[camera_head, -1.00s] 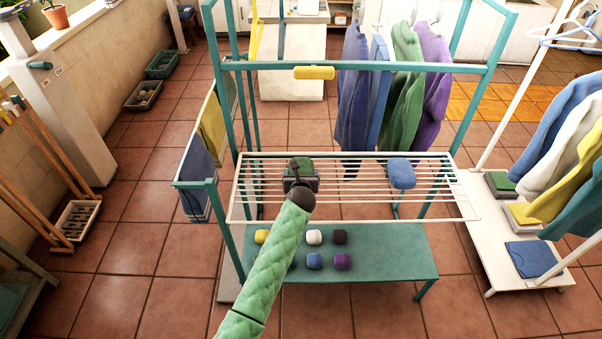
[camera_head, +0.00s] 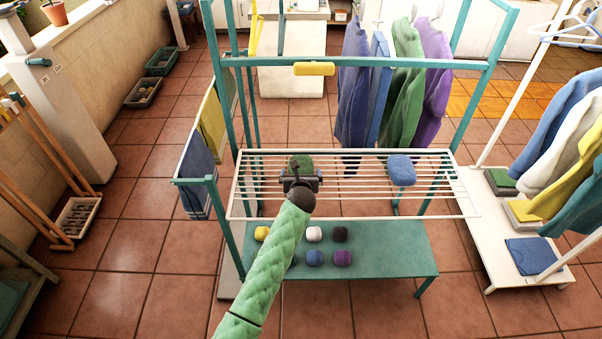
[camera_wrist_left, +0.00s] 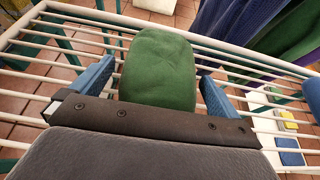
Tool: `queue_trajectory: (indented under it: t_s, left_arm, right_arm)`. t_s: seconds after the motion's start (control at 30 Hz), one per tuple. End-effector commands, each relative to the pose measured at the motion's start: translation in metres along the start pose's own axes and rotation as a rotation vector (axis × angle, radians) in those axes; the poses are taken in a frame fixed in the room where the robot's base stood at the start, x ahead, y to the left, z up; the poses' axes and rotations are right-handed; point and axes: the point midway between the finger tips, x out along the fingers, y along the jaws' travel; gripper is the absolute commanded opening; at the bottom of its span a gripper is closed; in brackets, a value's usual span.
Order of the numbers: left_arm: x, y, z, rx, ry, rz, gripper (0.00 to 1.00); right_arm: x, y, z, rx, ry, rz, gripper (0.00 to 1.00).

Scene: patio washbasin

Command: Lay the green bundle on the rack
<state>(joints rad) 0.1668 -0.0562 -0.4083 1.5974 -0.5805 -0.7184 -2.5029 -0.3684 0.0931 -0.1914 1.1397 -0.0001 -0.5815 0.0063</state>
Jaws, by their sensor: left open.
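The green bundle (camera_head: 301,161) lies on the white wire rack (camera_head: 350,214), towards its left half. In the left wrist view the green bundle (camera_wrist_left: 160,68) rests across the rack's wires. My left gripper (camera_head: 301,174) is open at the near side of the bundle. Its two blue fingers (camera_wrist_left: 155,85) stand on either side of the bundle's near end, with a gap showing at each side. The gripper's dark body hides the bundle's nearest edge. My right gripper is not in view.
A blue bundle (camera_head: 401,171) lies on the rack further right. Several small bundles sit on the teal shelf (camera_head: 385,262) below. A teal frame with a yellow-padded bar (camera_head: 314,69) and hanging clothes rises behind. The rack's middle is free.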

Motion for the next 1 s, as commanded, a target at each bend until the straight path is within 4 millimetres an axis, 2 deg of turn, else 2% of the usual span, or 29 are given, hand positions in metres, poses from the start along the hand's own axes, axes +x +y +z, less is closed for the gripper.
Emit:
queue_trajectory:
  t_s: [0.1,0.3,0.5,0.7,1.0]
  left_arm:
    - [-0.022,0.000,-0.003,0.001,-0.001,-0.001,1.00]
    - [-0.061,0.000,-0.003,0.002,-0.002,-0.001,1.00]
    - [-0.090,0.000,-0.002,0.000,-0.001,-0.001,1.00]
    - [-0.102,0.000,0.000,-0.001,0.000,0.000,1.00]
    - [-0.103,0.000,0.000,0.000,0.000,0.000,1.00]
  right_arm:
    - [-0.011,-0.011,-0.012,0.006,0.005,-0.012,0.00]
    - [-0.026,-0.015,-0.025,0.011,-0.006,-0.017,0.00]
    - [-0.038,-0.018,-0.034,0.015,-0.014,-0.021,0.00]
    - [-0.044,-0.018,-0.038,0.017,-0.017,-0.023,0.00]
    - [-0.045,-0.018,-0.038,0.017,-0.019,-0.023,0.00]
